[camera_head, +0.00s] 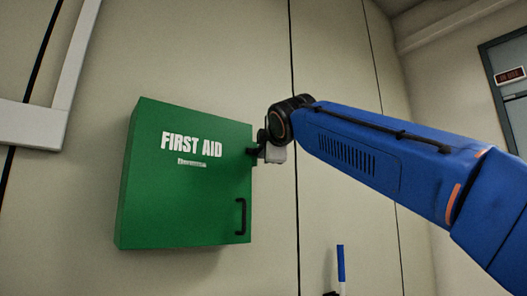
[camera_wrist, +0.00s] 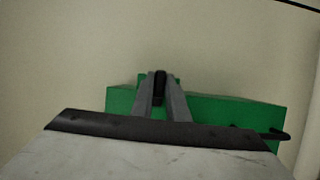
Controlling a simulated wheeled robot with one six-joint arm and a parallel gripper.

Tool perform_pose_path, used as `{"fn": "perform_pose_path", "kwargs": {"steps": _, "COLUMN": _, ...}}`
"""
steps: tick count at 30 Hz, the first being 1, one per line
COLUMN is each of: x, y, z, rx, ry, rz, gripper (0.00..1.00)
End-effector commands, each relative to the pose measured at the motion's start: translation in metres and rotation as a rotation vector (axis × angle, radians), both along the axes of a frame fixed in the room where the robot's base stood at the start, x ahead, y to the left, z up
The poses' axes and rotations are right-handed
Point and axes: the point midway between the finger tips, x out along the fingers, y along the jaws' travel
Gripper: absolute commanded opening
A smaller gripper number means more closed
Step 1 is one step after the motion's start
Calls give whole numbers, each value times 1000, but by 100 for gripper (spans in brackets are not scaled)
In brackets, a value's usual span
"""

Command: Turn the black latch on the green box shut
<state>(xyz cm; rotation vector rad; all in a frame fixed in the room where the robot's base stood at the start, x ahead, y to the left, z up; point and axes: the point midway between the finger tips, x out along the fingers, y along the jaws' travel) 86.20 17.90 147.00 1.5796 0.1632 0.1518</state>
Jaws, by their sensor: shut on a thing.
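The green first aid box (camera_head: 180,215) hangs on the wall left of centre in the head view, its door flush with the box. My gripper (camera_head: 254,152) is at the box's right edge, upper half, where the black latch sits. In the wrist view, my gripper's two grey fingers (camera_wrist: 160,92) are shut on the black latch (camera_wrist: 160,82), in front of the green box (camera_wrist: 235,110). The latch is mostly hidden by the fingers, so its exact angle is hard to tell.
A black door handle (camera_head: 241,217) stands out from the box's lower right and also shows in the wrist view (camera_wrist: 277,134). A blue marker-like thing (camera_head: 341,264) is on the wall lower right. A pale frame (camera_head: 50,115) is at left. The wall right of the box is mostly bare.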

Motion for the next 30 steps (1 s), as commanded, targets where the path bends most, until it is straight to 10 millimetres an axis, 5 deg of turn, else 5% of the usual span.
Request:
{"fn": "perform_pose_path", "kwargs": {"steps": 4, "x": 0, "y": 0, "z": -2, "rx": -2, "ry": 4, "rz": -1, "gripper": 0}}
{"fn": "perform_pose_path", "kwargs": {"steps": 5, "x": 0, "y": 0, "z": -2, "rx": -2, "ry": 4, "rz": -1, "gripper": 16}}
{"fn": "perform_pose_path", "kwargs": {"steps": 7, "x": 0, "y": 0, "z": -2, "rx": -2, "ry": 3, "rz": -1, "gripper": 31}}
{"fn": "perform_pose_path", "kwargs": {"steps": 20, "x": -8, "y": -2, "z": 0, "rx": -2, "ry": 0, "rz": 0, "gripper": 31}}
{"fn": "perform_pose_path", "kwargs": {"steps": 30, "x": -64, "y": -12, "z": 0, "rx": -1, "ry": 0, "rz": 2, "gripper": 31}}
